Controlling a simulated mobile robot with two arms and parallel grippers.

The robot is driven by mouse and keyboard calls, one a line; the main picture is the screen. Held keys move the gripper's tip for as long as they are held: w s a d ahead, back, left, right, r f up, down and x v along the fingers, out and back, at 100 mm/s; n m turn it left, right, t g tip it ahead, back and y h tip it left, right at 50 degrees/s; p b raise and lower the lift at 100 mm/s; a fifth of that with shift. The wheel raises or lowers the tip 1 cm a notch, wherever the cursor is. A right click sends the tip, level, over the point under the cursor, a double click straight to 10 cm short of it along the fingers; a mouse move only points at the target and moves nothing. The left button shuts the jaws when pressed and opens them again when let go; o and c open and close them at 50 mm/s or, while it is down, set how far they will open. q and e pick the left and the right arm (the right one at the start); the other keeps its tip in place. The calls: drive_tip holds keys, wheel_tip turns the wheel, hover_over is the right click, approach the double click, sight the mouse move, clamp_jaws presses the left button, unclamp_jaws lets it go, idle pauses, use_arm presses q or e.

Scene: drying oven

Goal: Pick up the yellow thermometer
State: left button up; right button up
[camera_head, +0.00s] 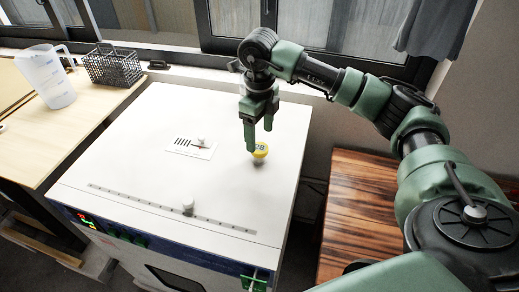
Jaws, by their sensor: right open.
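The yellow thermometer (261,151) is a small round piece with dark figures on its face. It stands on the white top of the drying oven (215,115), right of its middle. My right gripper (258,138) points down just above and beside it, with open fingers. One finger is left of the thermometer and the other is above or behind it. I cannot tell whether a finger touches it. Part of the thermometer's upper edge is close to the fingers. My left gripper is not in view.
The oven top has a label plate with a small knob (201,141) and a slotted strip with another knob (188,207). A wooden table at left holds a clear measuring jug (47,77) and a black wire basket (113,66). A dark wooden surface (360,205) is at right.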

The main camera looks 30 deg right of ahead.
sight(259, 147)
drive_tip(key=shift+f+p, duration=0.35)
drive_tip(key=shift+f, duration=0.6)
drive_tip(key=f, duration=0.1)
drive_tip(key=f+p, duration=0.1)
drive_tip(key=f, duration=0.1)
drive_tip(key=f+p, duration=0.1)
drive_tip(key=shift+w+d+f, duration=0.2)
drive_tip(key=shift+w+f, duration=0.05)
drive_tip(key=shift+w, duration=0.05)
drive_tip(key=shift+f, duration=0.2)
drive_tip(key=c, duration=1.4)
